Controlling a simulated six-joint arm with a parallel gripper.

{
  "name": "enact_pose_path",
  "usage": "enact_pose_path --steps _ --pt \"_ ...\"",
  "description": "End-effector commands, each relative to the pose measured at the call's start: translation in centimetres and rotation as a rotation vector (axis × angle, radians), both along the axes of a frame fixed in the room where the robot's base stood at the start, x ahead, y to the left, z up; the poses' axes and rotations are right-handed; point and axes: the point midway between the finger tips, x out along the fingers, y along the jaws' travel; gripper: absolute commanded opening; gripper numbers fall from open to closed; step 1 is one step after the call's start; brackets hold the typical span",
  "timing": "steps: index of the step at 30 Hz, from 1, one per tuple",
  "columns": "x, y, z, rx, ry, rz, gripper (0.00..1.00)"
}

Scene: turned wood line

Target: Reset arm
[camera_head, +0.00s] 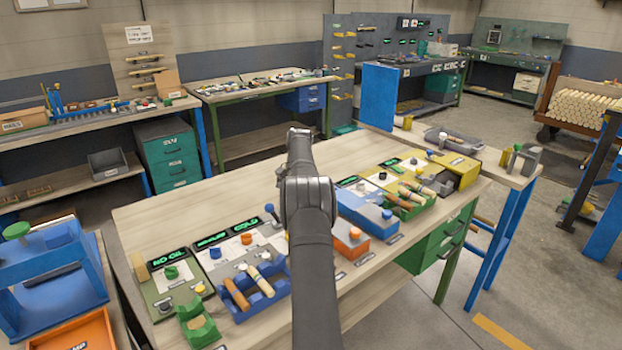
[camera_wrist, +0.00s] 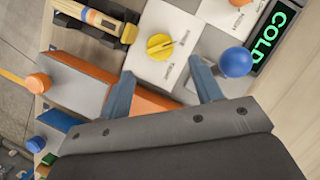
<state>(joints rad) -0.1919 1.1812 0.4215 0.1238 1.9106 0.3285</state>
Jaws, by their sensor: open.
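My gripper (camera_wrist: 162,84) shows in the wrist view with its two blue-grey fingers apart and nothing between them. It is above a control panel with a yellow knob (camera_wrist: 160,46) beyond the fingertips. A blue ball knob (camera_wrist: 236,62) and a lit "COLD" display (camera_wrist: 270,38) are to its right. In the head view my dark arm rises from the bottom centre over the workbench (camera_head: 140,215). The fingers are hidden there, and the arm covers part of the bench's middle.
A blue tray (camera_head: 240,313) holds turned wooden pieces left of my arm. An orange box (camera_head: 350,242) and a blue box (camera_head: 365,212) stand close to its right. A green tray (camera_head: 427,206) and a yellow box (camera_head: 458,172) are further right. The bench's back left is bare.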

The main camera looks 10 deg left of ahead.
Motion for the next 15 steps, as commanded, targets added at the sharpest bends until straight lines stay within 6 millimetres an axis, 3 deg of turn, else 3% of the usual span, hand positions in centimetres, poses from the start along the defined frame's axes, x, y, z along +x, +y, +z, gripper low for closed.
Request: enact_pose_path --steps 15 --pt "-2.5 0.3 -5.8 0.000 0.004 0.000 0.59"
